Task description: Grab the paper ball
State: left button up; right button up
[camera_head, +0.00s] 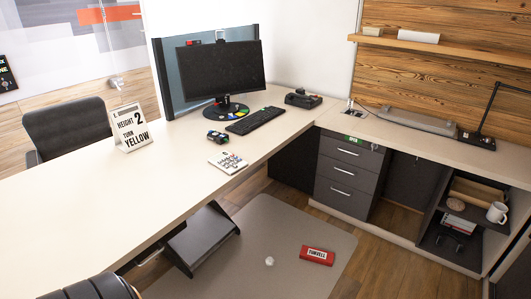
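A small white ball (269,261), which looks like the paper ball, lies on the grey floor mat (250,240) in front of the desk. It is to the left of a red box (317,255) with white lettering and apart from it. Neither of my grippers shows in the head view, so their distance to the ball cannot be told.
A long pale desk (90,190) runs along the left, bearing a monitor (222,70), a keyboard (257,120) and a sign (130,127). A dark footrest-like object (203,240) stands under its edge. Drawers (345,175) stand behind. The mat around the ball is mostly clear.

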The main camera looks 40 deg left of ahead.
aim_at(270, 261)
jog(key=i+j+u, duration=0.15)
jog(key=i+u, duration=0.25)
jog(key=i, duration=0.25)
jog(key=i+u, duration=0.35)
jog(key=i, duration=0.3)
jog(key=i+l+u, duration=0.25)
jog(key=i+u, duration=0.15)
jog(key=i, duration=0.2)
